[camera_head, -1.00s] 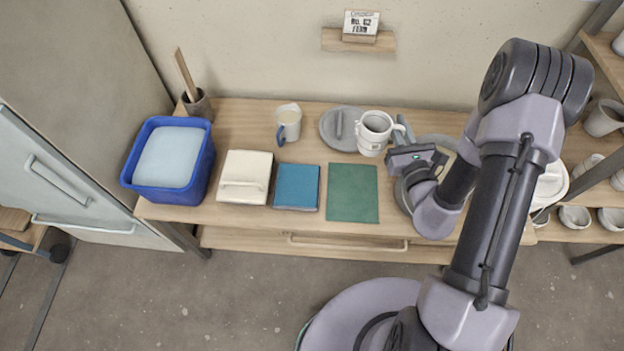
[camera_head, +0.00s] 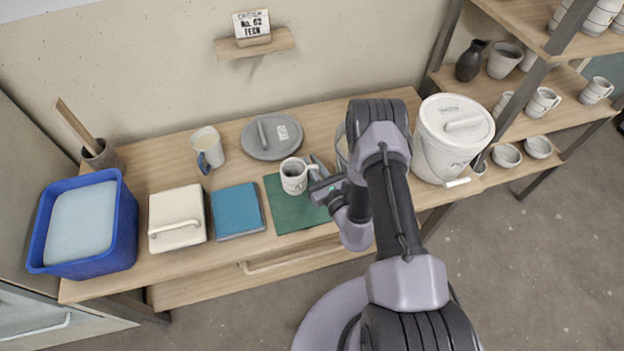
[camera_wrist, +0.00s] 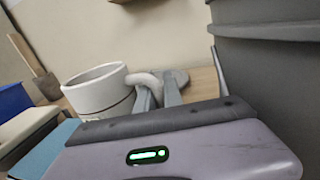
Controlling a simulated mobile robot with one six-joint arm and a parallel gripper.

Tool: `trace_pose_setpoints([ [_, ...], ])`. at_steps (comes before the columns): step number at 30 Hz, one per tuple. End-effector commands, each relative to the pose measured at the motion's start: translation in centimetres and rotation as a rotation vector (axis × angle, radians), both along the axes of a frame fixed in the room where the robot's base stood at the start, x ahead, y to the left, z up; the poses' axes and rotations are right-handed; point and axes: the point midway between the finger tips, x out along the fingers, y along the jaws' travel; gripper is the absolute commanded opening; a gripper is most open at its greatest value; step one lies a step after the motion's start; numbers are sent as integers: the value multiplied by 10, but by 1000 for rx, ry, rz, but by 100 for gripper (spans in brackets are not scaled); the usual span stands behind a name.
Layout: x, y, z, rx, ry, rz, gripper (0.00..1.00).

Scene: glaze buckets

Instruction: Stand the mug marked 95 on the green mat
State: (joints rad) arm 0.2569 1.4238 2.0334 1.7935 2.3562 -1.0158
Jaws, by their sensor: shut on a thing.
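A white mug (camera_head: 294,175) is upright over the back right part of the green mat (camera_head: 283,212). I cannot tell whether its base touches the mat. My gripper (camera_head: 314,168) is at the mug's right side, shut on its handle. In the wrist view the mug (camera_wrist: 98,92) shows upright, with the handle between the fingers of my gripper (camera_wrist: 159,92). Marks on the mug's wall are partly hidden and too small to read.
Behind are a grey lid (camera_head: 272,138) and another mug (camera_head: 207,146) with a blue handle. A white lidded bucket (camera_head: 450,140) stands at the right. A blue tub (camera_head: 85,222) is at the far left.

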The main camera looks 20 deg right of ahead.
Motion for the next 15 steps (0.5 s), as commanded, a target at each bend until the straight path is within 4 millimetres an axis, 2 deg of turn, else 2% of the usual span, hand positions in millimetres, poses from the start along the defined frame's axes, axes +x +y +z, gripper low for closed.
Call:
trace_pose_setpoints([
  [1, 0, 0, -10, 1, -1, 0, 0],
  [7, 0, 0, -27, 1, -1, 0, 0],
  [12, 0, 0, -61, 1, 0, 0, 0],
  [15, 0, 0, -60, 0, -1, 0, 0],
])
